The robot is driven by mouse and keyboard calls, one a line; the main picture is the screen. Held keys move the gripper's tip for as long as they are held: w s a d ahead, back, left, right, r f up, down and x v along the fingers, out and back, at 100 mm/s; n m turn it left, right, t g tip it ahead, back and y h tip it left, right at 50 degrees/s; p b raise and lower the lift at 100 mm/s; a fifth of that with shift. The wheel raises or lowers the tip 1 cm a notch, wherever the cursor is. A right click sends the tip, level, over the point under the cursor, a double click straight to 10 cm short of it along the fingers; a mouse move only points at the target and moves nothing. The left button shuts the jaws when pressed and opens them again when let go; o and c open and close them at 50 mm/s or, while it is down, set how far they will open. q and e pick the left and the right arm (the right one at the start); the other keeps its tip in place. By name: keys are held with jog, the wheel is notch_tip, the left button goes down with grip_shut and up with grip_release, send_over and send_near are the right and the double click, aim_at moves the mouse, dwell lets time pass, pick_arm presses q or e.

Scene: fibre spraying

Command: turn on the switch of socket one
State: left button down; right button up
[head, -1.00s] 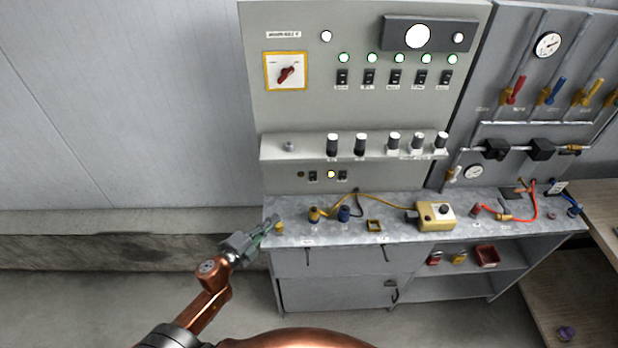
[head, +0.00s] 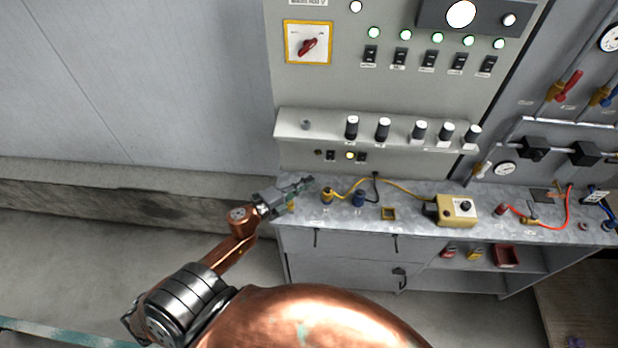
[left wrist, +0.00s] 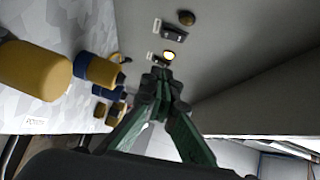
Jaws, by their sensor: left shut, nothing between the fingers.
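Two small black switches sit low on the grey panel: a left switch (head: 330,155) beside a dark lamp (head: 318,153), and a right switch (head: 361,156) beside a lit lamp (head: 350,156). I cannot read which belongs to socket one. In the left wrist view they show as one switch (left wrist: 173,32) by the dark lamp (left wrist: 186,18) and another (left wrist: 160,58) by the lit lamp (left wrist: 169,55). My left gripper (head: 308,183) is shut and empty over the bench's left end, below and left of the switches, seemingly apart from them. My right gripper is not in view.
A yellow connector (head: 327,195), a blue connector (head: 358,199) and a yellow box (head: 457,210) with a cable stand on the metal bench (head: 415,192). A sloped ledge with several knobs (head: 383,129) juts out above the switches. The wall left is bare.

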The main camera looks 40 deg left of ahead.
pick_arm(q)
send_near(332, 159)
jog(key=d, duration=0.3)
jog(key=w, duration=0.3)
jog(key=w+a+p, duration=0.1)
jog(key=w, duration=0.1)
jog(key=shift+w+a+f, duration=0.1)
jog(key=shift+w+f, duration=0.25)
jog(key=shift+w, duration=0.05)
jog(key=b, duration=0.2)
jog(key=shift+w+a+f+t+b, duration=0.1)
jog(key=shift+w+f+t+b, duration=0.2)
jog(key=shift+f+b, duration=0.1)
jog(key=shift+r+p, duration=0.3)
jog(key=v, duration=1.2)
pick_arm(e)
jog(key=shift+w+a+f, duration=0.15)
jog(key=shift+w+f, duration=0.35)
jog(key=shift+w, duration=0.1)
